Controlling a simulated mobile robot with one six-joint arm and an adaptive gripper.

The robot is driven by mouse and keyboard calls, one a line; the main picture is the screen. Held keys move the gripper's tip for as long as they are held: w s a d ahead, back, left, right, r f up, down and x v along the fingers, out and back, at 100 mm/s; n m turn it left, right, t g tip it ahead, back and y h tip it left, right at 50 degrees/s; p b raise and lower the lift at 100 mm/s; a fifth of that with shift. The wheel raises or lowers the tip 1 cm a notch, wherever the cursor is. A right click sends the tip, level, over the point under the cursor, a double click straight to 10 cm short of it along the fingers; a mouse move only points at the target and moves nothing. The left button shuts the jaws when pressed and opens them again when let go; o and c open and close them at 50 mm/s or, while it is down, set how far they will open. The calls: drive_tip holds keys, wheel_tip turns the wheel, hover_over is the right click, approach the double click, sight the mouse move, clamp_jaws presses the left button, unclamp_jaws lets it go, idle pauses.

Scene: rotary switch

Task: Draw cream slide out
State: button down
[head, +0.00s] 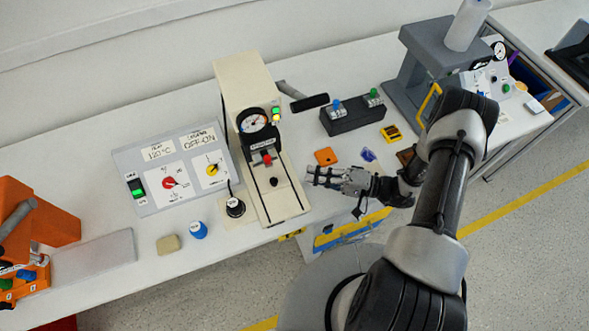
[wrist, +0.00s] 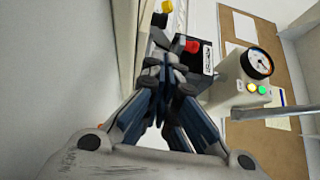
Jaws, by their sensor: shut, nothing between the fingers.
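The cream machine (head: 241,85) stands mid-bench with a dial gauge and a red knob on its front. Its long cream slide (head: 280,205) lies low at the front, with a small black knob (head: 273,182) on top. My gripper (head: 310,176) is shut and empty, just right of the slide, its fingers pointing left toward it. I see no clear contact with the knob. In the wrist view my shut fingers (wrist: 165,75) cover part of the machine. The red knob (wrist: 192,46) and the gauge (wrist: 256,64) show beyond them.
A control panel (head: 172,168) and a black round knob (head: 235,207) stand left of the machine. An orange tile (head: 326,156) lies behind my gripper. A dark block with blue and green knobs (head: 352,115) and a grey press (head: 430,65) stand to the right.

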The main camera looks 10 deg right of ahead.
sight(283, 173)
drive_tip(key=b+x, duration=0.1)
drive_tip(key=x, duration=0.8)
drive_tip(key=shift+a, duration=0.3)
